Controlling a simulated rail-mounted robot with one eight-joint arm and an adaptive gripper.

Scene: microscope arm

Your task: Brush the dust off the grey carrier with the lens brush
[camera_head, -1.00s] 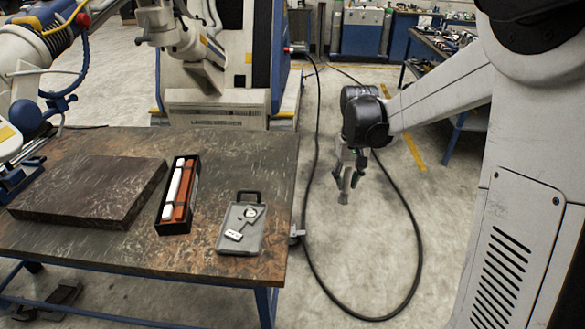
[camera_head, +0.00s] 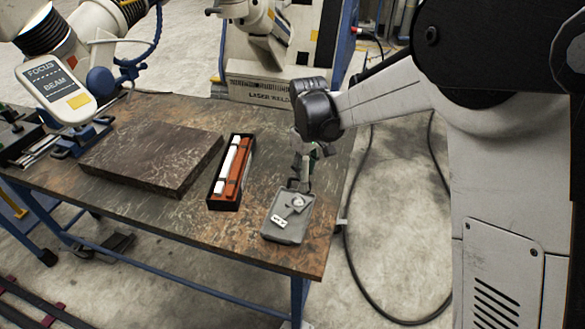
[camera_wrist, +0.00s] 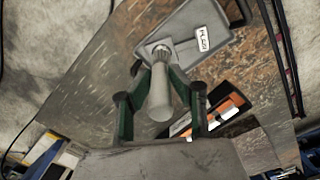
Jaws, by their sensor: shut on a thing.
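The grey carrier (camera_head: 290,228) lies flat near the right end of the worktable. It is a shallow plate with a round fitting and a white label on top, and it also shows in the wrist view (camera_wrist: 217,15). My gripper (camera_head: 303,172) is above the carrier's far edge. In the wrist view its green fingers (camera_wrist: 160,88) are shut on the pale grey lens brush (camera_wrist: 160,98). The brush's tip overlaps the carrier's fitting there; I cannot tell whether it touches. Dust is too fine to make out.
A black open box (camera_head: 225,200) with white and red-brown bars stands left of the carrier. A dark slab (camera_head: 150,158) lies further left. The table's right edge (camera_head: 338,215) is close to the carrier. Bare tabletop lies in front.

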